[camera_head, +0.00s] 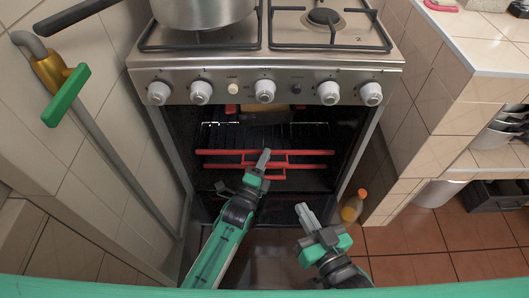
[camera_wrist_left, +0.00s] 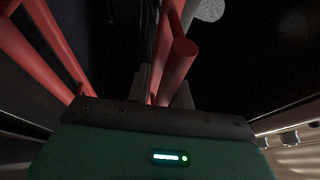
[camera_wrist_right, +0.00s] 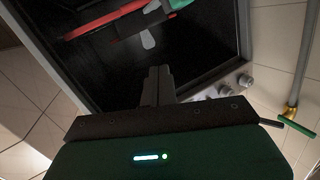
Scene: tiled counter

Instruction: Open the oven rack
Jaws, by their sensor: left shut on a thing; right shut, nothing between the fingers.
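The oven rack (camera_head: 310,152) has red bars and sits inside the dark oven cavity, whose front is open. The red bars also show in the left wrist view (camera_wrist_left: 176,66) and at the top of the right wrist view (camera_wrist_right: 100,27). My left gripper (camera_head: 263,158) reaches into the oven mouth and is shut on a red bar of the rack, near its middle. Its fingers are partly hidden behind the bar in the left wrist view. My right gripper (camera_head: 303,210) is shut and empty, low in front of the oven, apart from the rack.
The stove top (camera_head: 265,35) with a row of knobs is above the oven; a pot (camera_head: 203,12) stands on it. A bottle (camera_head: 352,207) is at the oven's lower right. A pipe with a green valve handle (camera_head: 66,95) runs along the left wall. Tiled floor (camera_head: 420,235) is clear at right.

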